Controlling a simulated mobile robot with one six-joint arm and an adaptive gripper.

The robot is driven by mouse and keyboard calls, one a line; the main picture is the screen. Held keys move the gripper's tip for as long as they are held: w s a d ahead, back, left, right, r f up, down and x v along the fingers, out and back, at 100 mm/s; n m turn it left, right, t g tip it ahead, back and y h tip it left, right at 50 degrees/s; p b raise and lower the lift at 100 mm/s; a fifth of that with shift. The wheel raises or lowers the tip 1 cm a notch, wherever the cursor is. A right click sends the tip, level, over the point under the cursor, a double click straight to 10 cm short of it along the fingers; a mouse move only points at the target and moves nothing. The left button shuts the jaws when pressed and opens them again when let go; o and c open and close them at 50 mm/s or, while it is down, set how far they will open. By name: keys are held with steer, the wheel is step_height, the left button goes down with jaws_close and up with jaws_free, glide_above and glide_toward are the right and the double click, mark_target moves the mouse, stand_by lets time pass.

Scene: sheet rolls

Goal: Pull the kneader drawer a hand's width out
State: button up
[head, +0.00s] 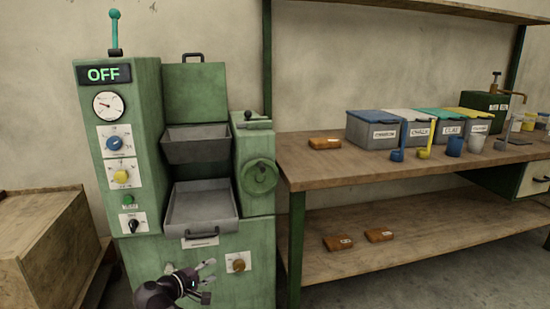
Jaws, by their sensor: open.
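The kneader is the green machine (255,235) at the left, with a display reading OFF. Its drawer looks to be the grey metal tray (199,203) low in the front, with a dark bar handle (202,234) on its front edge and a small label below. The tray looks empty. My gripper (208,281) is open and empty at the bottom of the picture, in front of the lower panel. It appears below the handle and apart from it; the exact distance in depth is hard to tell.
A grey hopper (196,146) sits above the tray. A handwheel (260,177) is to its right, and an orange-brown knob (239,265) is near my gripper. A wooden bench (330,172) with lidded bins stands right; a wooden crate (45,235) stands left.

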steer(key=s+d+f+m+g+y+p, duration=0.1)
steer(key=d+f+m+g, duration=0.2)
steer(key=d, duration=0.7)
steer(key=s+d+f+m+g+y, duration=0.2)
steer(key=d+f+m+g, duration=0.15)
steer(key=d, duration=0.55)
steer(key=s+d+f+m+g+y+p, duration=0.15)
steer(key=d+f+g, duration=0.25)
steer(key=d, duration=0.6)
steer(key=s+d+m+g+y, duration=0.2)
steer(key=s+d+m+y, duration=0.25)
steer(key=s+d, duration=0.2)
step_height(320, 180, up, 38)
steer(key=w+p, duration=0.1)
steer(key=p, duration=3.7)
steer(key=shift+f+p, duration=0.15)
steer(key=shift+p, duration=0.15)
